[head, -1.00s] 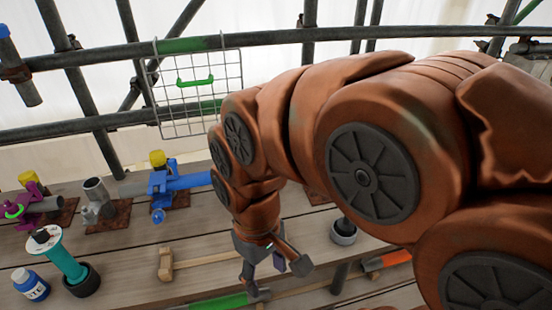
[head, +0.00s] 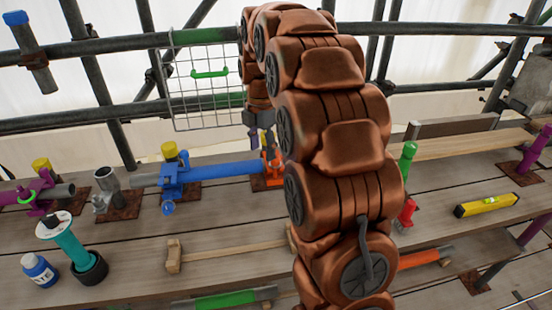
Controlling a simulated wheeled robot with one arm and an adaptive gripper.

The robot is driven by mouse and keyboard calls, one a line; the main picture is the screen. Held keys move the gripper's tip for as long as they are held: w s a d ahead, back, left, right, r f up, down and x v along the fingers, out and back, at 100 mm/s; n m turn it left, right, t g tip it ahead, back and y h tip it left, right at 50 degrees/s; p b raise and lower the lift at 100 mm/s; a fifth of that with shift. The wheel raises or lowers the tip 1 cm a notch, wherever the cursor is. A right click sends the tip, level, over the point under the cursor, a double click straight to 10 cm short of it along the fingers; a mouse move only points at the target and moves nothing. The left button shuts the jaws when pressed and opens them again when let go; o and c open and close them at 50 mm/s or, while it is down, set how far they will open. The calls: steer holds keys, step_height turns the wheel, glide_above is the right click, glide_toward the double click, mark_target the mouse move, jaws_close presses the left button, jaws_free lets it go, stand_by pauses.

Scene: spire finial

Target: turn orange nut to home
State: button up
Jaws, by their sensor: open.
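An orange fitting (head: 269,181), apparently with the orange nut, sits at the right end of the blue tube (head: 232,170) on a rusty base plate. The nut is not clearly distinct from the fitting. My gripper (head: 261,143) is open and points down at the back of the deck, just above the orange fitting. Its fingers partly overlap the fitting in the picture, so I cannot tell whether they touch it. My arm hides what lies right of the fitting.
A blue clamp (head: 174,180) with a yellow cap stands left of the fitting. A wire basket (head: 205,90) hangs behind on the rail. A mallet (head: 215,250), a teal spool (head: 70,245) and a blue bottle (head: 38,268) occupy the front deck. A yellow level (head: 486,205) lies right.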

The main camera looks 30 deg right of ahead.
mark_target(276, 159)
steer(key=w+d+f+n, duration=0.1)
steer(key=w+d, duration=0.1)
steer(key=w+d+f+n, duration=0.1)
steer(key=d+n, duration=0.1)
steer(key=d, duration=0.1)
steer(key=w+d+f+n, duration=0.1)
steer(key=w+d+n, duration=0.1)
steer(key=d, duration=0.1)
steer(key=shift+w, duration=0.35)
steer(key=shift+f+p, duration=1.25)
steer(key=shift+f, duration=2.65)
jaws_close()
